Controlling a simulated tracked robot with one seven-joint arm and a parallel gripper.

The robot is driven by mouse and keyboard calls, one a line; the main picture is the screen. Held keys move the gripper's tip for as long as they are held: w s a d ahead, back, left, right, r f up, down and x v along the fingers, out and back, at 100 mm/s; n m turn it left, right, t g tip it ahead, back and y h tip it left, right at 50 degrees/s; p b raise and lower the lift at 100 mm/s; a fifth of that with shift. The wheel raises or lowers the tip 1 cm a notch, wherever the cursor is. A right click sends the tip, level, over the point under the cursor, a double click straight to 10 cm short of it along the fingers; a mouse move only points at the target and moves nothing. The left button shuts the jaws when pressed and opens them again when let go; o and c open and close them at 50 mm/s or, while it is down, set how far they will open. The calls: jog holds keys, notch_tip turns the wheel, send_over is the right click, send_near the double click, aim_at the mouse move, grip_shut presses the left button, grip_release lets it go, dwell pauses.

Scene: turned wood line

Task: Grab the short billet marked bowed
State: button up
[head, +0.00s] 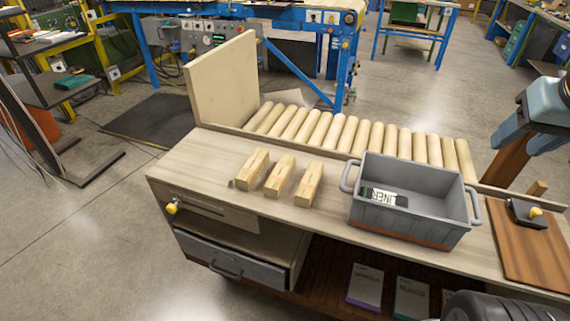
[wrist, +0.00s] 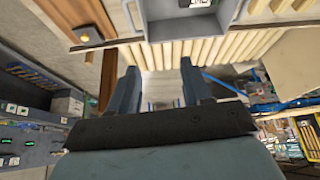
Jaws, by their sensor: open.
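Three short light-wood billets lie side by side on the bench top in the head view: a left one (head: 252,169), a middle one (head: 280,175) and a right one (head: 309,184). They have faint reddish marks, too small to read, so I cannot tell which is marked bowed. My gripper (wrist: 160,82) is open and empty in the wrist view, with its two fingers apart. In the head view my arm is at the right edge, well away from the billets.
A grey crate (head: 409,226) with a labelled item inside stands right of the billets; it also shows in the wrist view (wrist: 165,27). A row of wooden rollers (head: 341,135) and an upright panel (head: 224,83) are behind. A brown board (head: 530,240) lies at right. Bench front-left is clear.

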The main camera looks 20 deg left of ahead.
jog(key=o, duration=0.4)
jog(key=shift+n+t+y, duration=0.3)
jog(key=shift+n+y, duration=0.1)
jog(key=shift+y, duration=0.5)
jog(key=w+a, duration=0.1)
jog(key=w, duration=0.1)
jog(key=w+a, duration=0.2)
jog(key=shift+w+a, duration=0.15)
jog(key=shift+a, duration=0.05)
jog(key=shift+o, duration=0.2)
jog(key=m+t+y, duration=0.2)
jog(key=t, duration=0.2)
send_over(278, 177)
notch_tip(278, 177, down, 17)
jog(key=s+f, duration=0.1)
jog(key=s+a+f+h, duration=0.1)
jog(key=s+f, duration=0.1)
jog(key=s+f+t+h, duration=0.1)
jog(key=shift+s+a+f, duration=0.15)
jog(key=shift+a+f, duration=0.15)
jog(key=shift+f, duration=0.1)
jog(key=s+f+t+h, duration=0.2)
jog(key=s+f+h, duration=0.1)
jog(key=s+f, duration=0.3)
jog(key=x, duration=0.7)
jog(key=shift+w+d+r, duration=0.1)
jog(key=shift+d+r, duration=0.05)
jog(key=shift+d, duration=0.05)
jog(key=shift+x, duration=2.6)
